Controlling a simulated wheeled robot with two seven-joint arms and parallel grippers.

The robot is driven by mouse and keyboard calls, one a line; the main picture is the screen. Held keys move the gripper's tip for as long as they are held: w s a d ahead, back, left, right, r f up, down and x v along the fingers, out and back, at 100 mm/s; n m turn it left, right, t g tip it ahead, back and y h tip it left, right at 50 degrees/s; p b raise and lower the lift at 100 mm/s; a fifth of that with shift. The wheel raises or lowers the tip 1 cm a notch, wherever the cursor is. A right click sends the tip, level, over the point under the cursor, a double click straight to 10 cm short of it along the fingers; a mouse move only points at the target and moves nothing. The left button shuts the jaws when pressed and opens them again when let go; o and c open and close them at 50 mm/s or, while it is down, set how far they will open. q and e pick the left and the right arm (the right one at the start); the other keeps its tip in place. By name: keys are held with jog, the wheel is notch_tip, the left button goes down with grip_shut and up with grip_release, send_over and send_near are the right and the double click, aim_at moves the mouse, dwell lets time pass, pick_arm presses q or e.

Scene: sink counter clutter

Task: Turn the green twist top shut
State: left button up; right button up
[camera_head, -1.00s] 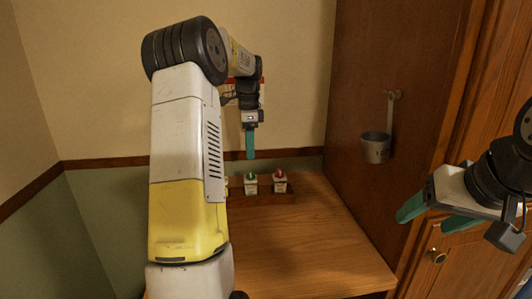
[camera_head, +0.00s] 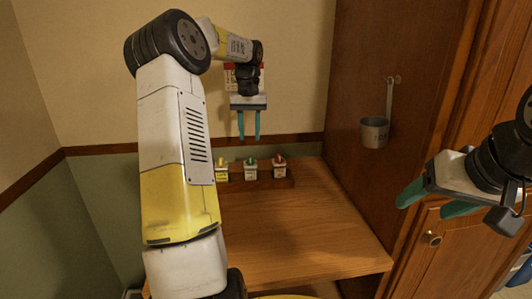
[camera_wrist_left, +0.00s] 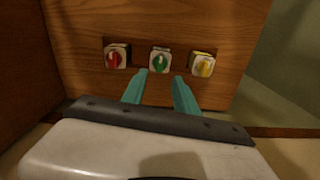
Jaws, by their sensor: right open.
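The green twist top (camera_head: 250,162) sits on a small white box, in the middle of a row on the wooden counter. It also shows in the left wrist view (camera_wrist_left: 160,62), its grip ridge pointing roughly along the view's vertical. My left gripper (camera_head: 248,138) is open and empty, pointing down above the row, with its fingertips apart from the green top. In the left wrist view the two teal fingertips (camera_wrist_left: 160,74) lie to either side below the green top. My right gripper (camera_head: 428,203) is open and empty at the far right, away from the row.
A yellow twist top (camera_head: 221,161) and a red one (camera_head: 279,161) stand close on either side of the green one. A metal cup (camera_head: 374,132) hangs on the wooden cabinet side at the right. The front of the wooden counter (camera_head: 300,225) is clear.

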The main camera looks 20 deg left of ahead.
aim_at(250, 157)
pick_arm(q)
jog(key=shift+f+n, duration=0.1)
jog(key=shift+n, duration=0.5)
notch_tip(250, 157, down, 8)
jog(key=shift+r, duration=0.25)
grip_shut()
